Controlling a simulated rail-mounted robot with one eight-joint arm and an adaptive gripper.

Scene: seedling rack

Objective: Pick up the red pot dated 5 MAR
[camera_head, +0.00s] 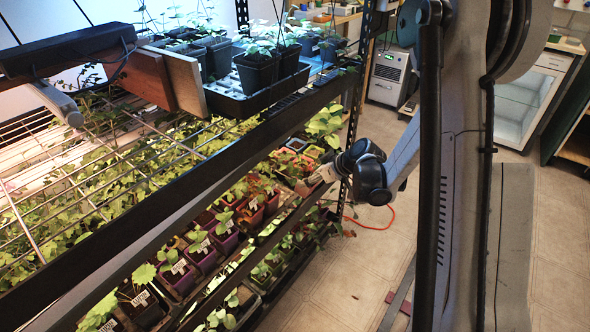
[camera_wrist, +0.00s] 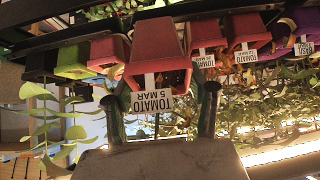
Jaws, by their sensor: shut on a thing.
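The red pot (camera_wrist: 155,48) labelled "TOMATO 5 MAR" shows upside down in the middle of the wrist view. Its white label (camera_wrist: 152,101) faces me. My gripper (camera_wrist: 161,112) has one dark finger on each side of this pot and is shut on it. In the head view my gripper (camera_head: 316,178) reaches from the right to the front of a rack shelf, at a reddish pot (camera_head: 303,187). The pot's plant is mostly hidden, and I cannot tell whether the pot is clear of the shelf.
Red tomato pots (camera_wrist: 207,32) with other labels and a purple basil pot (camera_wrist: 304,22) stand to the right in the wrist view. A green pot (camera_wrist: 75,62) is at left. A black rack beam (camera_head: 180,195) runs above the pot rows. Floor (camera_head: 345,265) in front is open.

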